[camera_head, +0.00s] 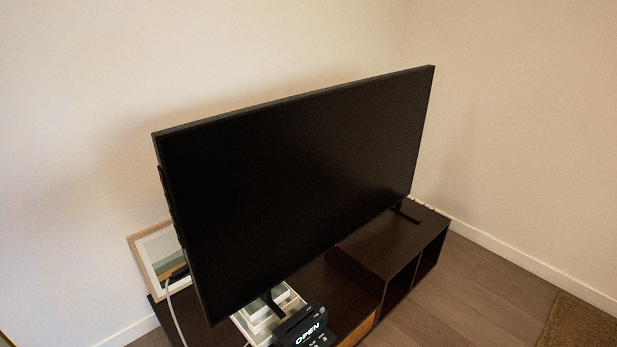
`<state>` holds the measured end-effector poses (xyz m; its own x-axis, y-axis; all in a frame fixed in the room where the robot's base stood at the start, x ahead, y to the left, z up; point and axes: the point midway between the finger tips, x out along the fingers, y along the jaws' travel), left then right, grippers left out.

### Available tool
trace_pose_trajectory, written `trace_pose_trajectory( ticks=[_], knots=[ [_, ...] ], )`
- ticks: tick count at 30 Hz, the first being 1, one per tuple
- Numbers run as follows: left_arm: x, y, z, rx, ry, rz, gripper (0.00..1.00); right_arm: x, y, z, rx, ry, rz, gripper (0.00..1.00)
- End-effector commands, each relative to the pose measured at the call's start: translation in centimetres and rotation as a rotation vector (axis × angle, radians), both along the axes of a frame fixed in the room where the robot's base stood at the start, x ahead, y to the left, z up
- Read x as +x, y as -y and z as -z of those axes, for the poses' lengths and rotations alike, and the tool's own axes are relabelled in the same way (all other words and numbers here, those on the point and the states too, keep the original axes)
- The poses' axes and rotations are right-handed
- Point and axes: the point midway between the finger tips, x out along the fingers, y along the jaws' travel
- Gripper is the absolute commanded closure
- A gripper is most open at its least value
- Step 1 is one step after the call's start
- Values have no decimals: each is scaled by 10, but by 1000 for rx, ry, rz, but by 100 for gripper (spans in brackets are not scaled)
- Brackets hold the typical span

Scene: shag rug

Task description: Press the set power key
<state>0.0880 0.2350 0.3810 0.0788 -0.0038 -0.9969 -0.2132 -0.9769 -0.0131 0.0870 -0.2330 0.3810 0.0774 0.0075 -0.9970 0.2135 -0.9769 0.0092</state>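A large flat television set (300,180) with a dark, blank screen stands on a low dark wooden cabinet (385,245) against the wall. A thin strip (167,195) shows along its left edge. I cannot make out a power key on the set from here. Neither of my grippers shows in the head view.
A framed picture (150,250) leans behind the set's left end, with a pale cable (174,318) in front. A black "OPEN" sign (305,328) and a white tray-like object (252,327) sit on the cabinet's front. Wooden floor (470,290) is clear at right, beside a brown rug (583,325).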

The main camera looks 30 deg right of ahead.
Motion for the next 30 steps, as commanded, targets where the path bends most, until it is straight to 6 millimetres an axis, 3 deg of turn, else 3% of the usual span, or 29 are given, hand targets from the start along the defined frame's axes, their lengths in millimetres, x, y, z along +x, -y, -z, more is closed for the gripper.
trace_pose_trajectory(
  ticks=[9, 17, 30],
  knots=[
    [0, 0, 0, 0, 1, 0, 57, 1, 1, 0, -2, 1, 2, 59],
    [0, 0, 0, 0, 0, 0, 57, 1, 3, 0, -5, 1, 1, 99],
    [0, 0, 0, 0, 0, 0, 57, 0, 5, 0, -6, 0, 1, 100]
  ],
)
